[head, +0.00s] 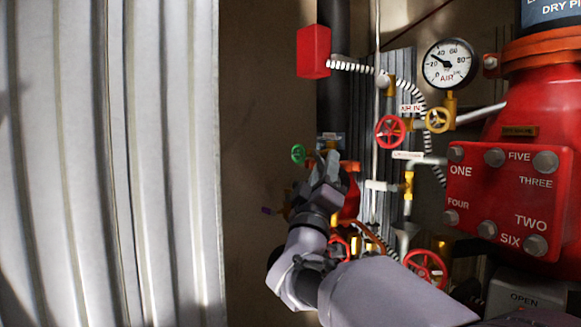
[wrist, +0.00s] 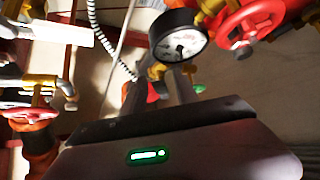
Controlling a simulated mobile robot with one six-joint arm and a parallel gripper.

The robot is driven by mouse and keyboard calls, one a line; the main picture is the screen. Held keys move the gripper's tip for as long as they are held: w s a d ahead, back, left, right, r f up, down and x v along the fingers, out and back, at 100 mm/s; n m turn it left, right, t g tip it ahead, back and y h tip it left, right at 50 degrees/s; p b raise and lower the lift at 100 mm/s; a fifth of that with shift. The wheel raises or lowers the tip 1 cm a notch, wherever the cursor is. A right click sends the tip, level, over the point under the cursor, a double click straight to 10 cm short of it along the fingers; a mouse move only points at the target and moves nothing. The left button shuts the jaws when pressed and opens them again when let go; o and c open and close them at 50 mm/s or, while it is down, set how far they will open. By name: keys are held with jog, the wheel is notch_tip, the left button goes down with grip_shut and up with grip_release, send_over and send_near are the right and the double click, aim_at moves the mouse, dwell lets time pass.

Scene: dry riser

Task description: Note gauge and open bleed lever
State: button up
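A round white gauge (head: 450,63) marked AIR is at the upper right in the head view. Its needle points up and left, between 20 and 40. A dark-rimmed gauge (wrist: 179,45) is near the fingers in the wrist view; its reading is too blurred to tell, and I cannot tell whether it is the same gauge. My gripper (head: 328,168) is raised in front of the pipework. In the wrist view, the fingers of my gripper (wrist: 157,94) stand apart, with a red part visible behind the gap. I cannot pick out the bleed lever with certainty.
A green knob (head: 298,153) is just left of my gripper. A large red valve body (head: 515,200) fills the right. Corrugated metal (head: 110,160) covers the left.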

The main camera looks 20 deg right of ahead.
grip_shut()
jog(key=shift+f, duration=0.15)
jog(key=b, duration=0.1)
jog(key=m+h+b, duration=0.1)
jog(key=shift+w+f+b, duration=0.1)
jog(key=shift+f+b, duration=0.15)
jog(key=shift+b, duration=0.1)
jog(key=m+b, duration=0.1)
jog(key=b, duration=0.1)
jog(key=m+g+h+b, duration=0.1)
jog(key=shift+w+a+f+m+h+b, duration=0.1)
jog(key=shift+w+f+m+h+b, duration=0.1)
jog(key=shift+f+m+h+b, duration=0.15)
jog(key=m+g+h+b, duration=0.1)
jog(key=m+h+b, duration=0.1)
jog(key=m, duration=0.1)
jog(key=w+m+g+h+b, duration=0.1)
jog(key=m+g+h+b, duration=0.1)
jog(key=m+b, duration=0.1)
jog(key=shift+a+g, duration=0.15)
jog(key=shift+g, duration=0.15)
jog(key=shift+w+a+r+m+g+h+b, duration=0.15)
jog(key=shift+m+g+h+b, duration=0.25)
jog(key=shift+m+g+h, duration=0.75)
jog(key=shift+w+r+m+g+h+b, duration=0.15)
jog(key=shift+m+g+h+b, duration=0.25)
jog(key=shift+m+g, duration=1.3)
jog(key=shift+m, duration=0.4)
